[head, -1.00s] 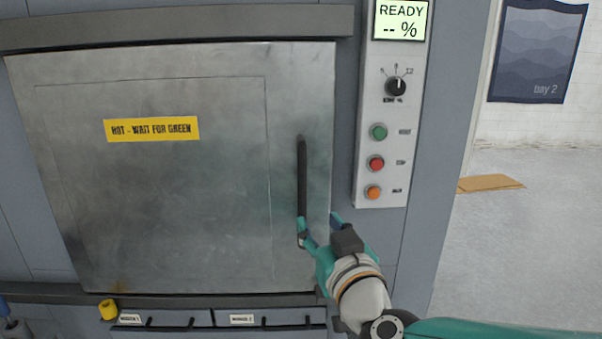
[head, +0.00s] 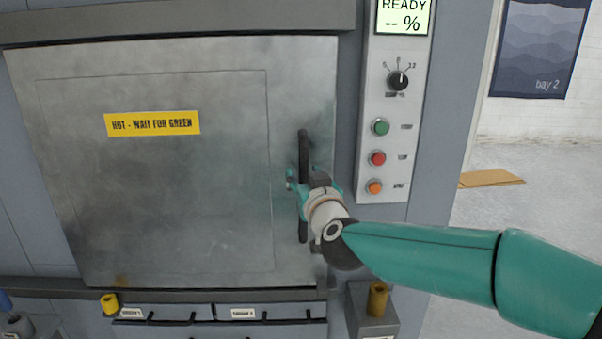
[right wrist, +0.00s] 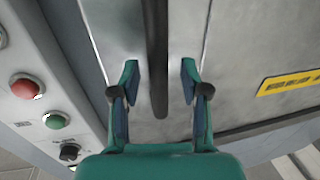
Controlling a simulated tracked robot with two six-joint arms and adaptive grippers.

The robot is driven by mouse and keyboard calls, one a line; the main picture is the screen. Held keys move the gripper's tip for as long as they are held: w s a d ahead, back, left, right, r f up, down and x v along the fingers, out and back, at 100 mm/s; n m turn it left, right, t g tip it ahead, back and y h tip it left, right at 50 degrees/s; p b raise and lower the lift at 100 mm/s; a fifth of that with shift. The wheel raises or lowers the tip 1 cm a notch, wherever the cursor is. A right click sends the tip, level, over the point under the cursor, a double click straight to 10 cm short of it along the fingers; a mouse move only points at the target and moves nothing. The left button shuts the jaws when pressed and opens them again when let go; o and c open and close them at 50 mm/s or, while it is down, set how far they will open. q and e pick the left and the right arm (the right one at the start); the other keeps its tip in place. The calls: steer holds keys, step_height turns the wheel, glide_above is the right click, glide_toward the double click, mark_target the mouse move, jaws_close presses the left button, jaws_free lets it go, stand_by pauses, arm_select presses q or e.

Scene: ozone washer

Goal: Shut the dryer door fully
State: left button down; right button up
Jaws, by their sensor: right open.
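The dryer door (head: 180,200) is a large grey metal panel with a yellow label (head: 152,123). It looks closed or nearly closed against its frame; I cannot tell whether it is fully flush. Its black vertical handle (head: 303,150) is near the right edge. My right gripper (head: 303,181) is at the handle's middle and hides part of it. In the right wrist view the open fingers (right wrist: 158,78) stand on either side of the handle (right wrist: 157,40), with visible space on both sides. My left gripper is not in view.
A control panel (head: 370,90) with a display, knob and several buttons stands right of the door. Labelled drawers (head: 215,328) and a yellow knob (head: 109,305) lie below. A grey block with a yellow cylinder (head: 378,300) is under my right arm. Open floor lies right.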

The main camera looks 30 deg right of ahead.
steer(key=shift+x, duration=0.8)
steer(key=shift+c, duration=0.3)
jaws_close()
steer(key=shift+d, duration=0.1)
